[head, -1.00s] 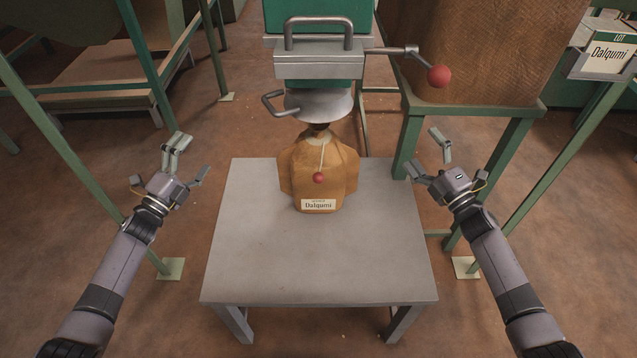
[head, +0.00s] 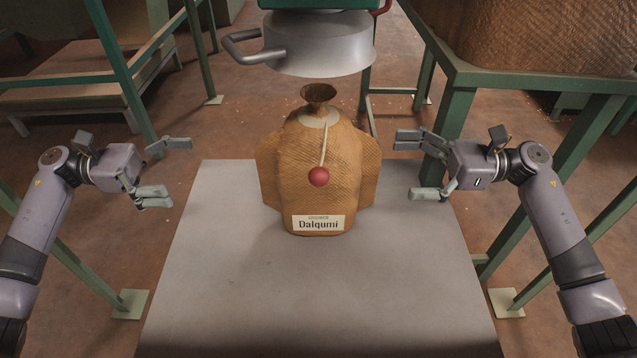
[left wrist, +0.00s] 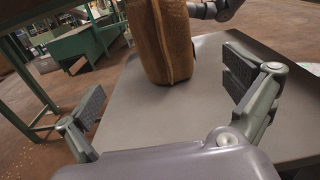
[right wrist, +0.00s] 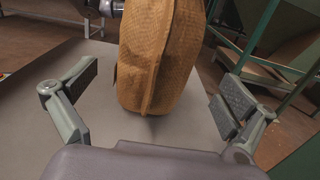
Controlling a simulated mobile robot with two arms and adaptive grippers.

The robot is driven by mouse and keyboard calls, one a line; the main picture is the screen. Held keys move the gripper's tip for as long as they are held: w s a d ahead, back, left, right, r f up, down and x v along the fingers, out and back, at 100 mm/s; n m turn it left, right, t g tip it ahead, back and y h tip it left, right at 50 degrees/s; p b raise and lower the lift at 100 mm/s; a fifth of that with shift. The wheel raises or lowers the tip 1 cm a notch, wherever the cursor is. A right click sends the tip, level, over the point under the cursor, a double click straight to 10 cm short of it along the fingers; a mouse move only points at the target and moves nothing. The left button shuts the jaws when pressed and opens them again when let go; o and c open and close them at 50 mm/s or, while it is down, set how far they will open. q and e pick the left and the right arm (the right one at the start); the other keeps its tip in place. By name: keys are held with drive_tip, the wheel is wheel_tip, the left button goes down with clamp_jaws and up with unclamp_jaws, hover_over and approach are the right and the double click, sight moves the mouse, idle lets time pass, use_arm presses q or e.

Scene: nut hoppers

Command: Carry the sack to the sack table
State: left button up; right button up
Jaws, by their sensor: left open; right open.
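The sack (head: 318,160) is brown woven cloth with a label reading Dalqumi and a red ball on a cord. It stands upright on a grey table (head: 225,300), its gathered neck below the metal spout. My left gripper (head: 172,172) is open and empty to the left of the sack, apart from it. My right gripper (head: 412,165) is open and empty to its right, also apart. The sack shows between the open fingers in the left wrist view (left wrist: 160,40) and the right wrist view (right wrist: 155,60). I cannot tell whether this grey table is the sack table.
The metal spout (head: 318,50) with its side handle hangs above the sack. A green-framed stand (head: 450,130) with a big brown bulk is at the back right. Green posts and a bench (head: 90,90) stand at the left. The table's front is clear.

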sight(275, 167)
use_arm(q)
drive_tip(key=shift+s+r, duration=0.1)
drive_tip(key=shift+s, duration=0.05)
use_arm(e)
drive_tip(key=shift+s+r, duration=0.1)
drive_tip(key=shift+s, duration=0.05)
use_arm(q)
drive_tip(key=d, duration=1.7)
drive_tip(key=shift+d, duration=0.2)
use_arm(e)
drive_tip(key=a, duration=0.7)
drive_tip(key=shift+a, duration=0.25)
